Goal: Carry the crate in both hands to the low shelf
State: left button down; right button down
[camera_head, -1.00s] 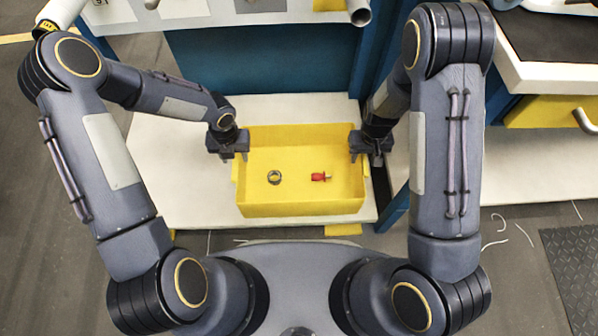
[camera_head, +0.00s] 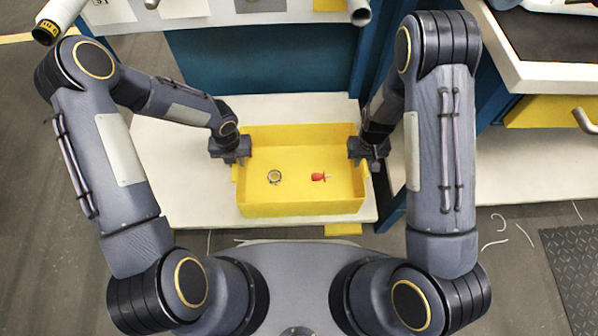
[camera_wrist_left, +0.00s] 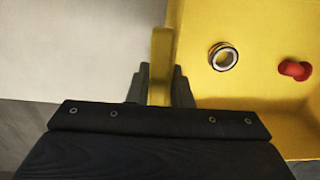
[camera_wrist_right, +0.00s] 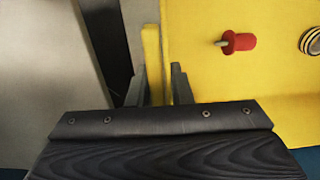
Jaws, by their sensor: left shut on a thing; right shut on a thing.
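A dark-and-light ring (camera_head: 274,177) and a red piece with a pin (camera_head: 319,177) lie apart on the crate's floor.
A blue panel (camera_head: 270,60) stands behind the shelf. A blue post and a workbench (camera_head: 545,75) with a yellow drawer (camera_head: 545,112) are close on the right. Bare shelf shows left of the crate. Thin strands (camera_head: 495,235) lie on the floor at right.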

pick_arm(q)
jog(key=shift+r, duration=0.1)
pick_arm(e)
jog(key=shift+r, duration=0.1)
